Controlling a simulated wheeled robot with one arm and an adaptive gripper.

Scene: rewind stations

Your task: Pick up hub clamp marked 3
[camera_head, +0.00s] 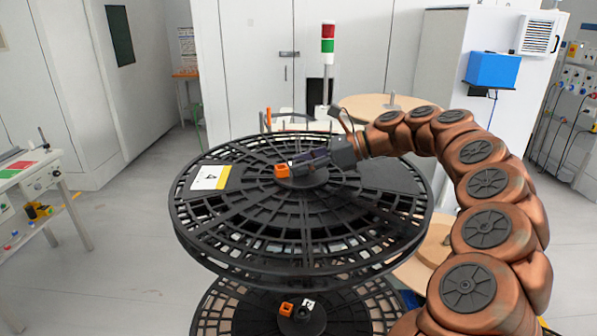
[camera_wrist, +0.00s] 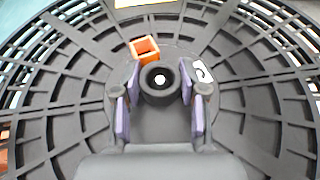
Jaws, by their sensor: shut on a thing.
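A dark hub clamp with a round black knob (camera_wrist: 158,84) sits at the centre of the upper black reel (camera_head: 250,215). An orange square piece (camera_wrist: 145,50) and a small white tag (camera_wrist: 203,72) are beside the knob; the tag's mark is turned and I cannot read it surely. The orange piece also shows in the head view (camera_head: 282,171). My gripper (camera_wrist: 160,92), with purple finger pads, comes from the right in the head view and is shut on the hub clamp, one finger on each side. In the head view my gripper (camera_head: 310,158) hides much of the clamp.
A lower reel (camera_head: 215,312) carries another hub clamp (camera_head: 304,316) with an orange piece and white tag. A white label (camera_head: 211,177) lies on the upper reel. A signal tower (camera_head: 327,50) and a pale round disc (camera_head: 365,105) stand behind.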

